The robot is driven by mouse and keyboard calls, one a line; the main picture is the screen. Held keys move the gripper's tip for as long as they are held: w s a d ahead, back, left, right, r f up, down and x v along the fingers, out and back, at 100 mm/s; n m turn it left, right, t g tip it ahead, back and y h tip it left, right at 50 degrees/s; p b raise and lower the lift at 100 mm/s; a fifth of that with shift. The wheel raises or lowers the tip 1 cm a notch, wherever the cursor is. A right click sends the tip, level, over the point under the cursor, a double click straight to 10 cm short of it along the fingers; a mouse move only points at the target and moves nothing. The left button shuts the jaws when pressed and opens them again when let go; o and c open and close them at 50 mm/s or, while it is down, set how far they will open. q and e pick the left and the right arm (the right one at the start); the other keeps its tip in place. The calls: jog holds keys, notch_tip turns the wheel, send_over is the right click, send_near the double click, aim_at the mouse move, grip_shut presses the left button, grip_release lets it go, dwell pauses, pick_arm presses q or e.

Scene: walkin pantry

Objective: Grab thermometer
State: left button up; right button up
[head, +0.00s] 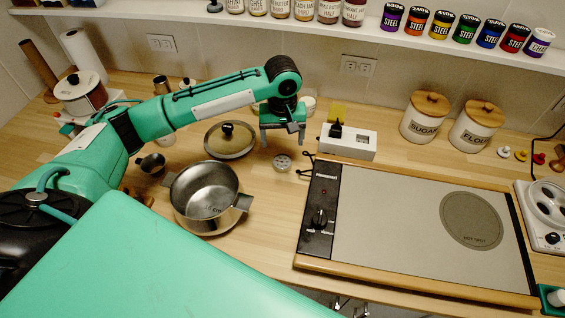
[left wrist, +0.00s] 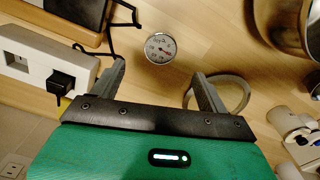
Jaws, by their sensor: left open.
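The thermometer (left wrist: 160,48) has a small round dial with a white face, marks and a red pointer. It lies on the wooden counter, and in the head view the small round thing (head: 283,162) just below the gripper appears to be it. My left gripper (head: 282,143) points down over the counter, close behind it. In the left wrist view the open fingers (left wrist: 158,75) are apart with nothing between them, and the dial shows just beyond the tips, roughly centred.
A steel pot (head: 205,196) and a lid (head: 230,140) stand left of the thermometer. A white socket box (head: 347,142) with a black plug and cord is to its right, beside the cooktop (head: 420,225). A shelf of jars (head: 400,22) runs above.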

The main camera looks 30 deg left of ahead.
aim_at(282, 162)
pick_arm(q)
notch_tip(282, 162, down, 4)
jog(key=shift+s+p, duration=0.1)
jog(key=shift+p, duration=0.2)
jog(key=f+p, duration=0.1)
jog(key=f, duration=0.3)
jog(key=shift+s+f+p, duration=0.15)
jog(key=shift+s+p, duration=0.05)
jog(key=shift+p, duration=0.2)
jog(key=shift+f, duration=0.45)
jog(key=shift+c, duration=0.3)
jog(key=c, duration=1)
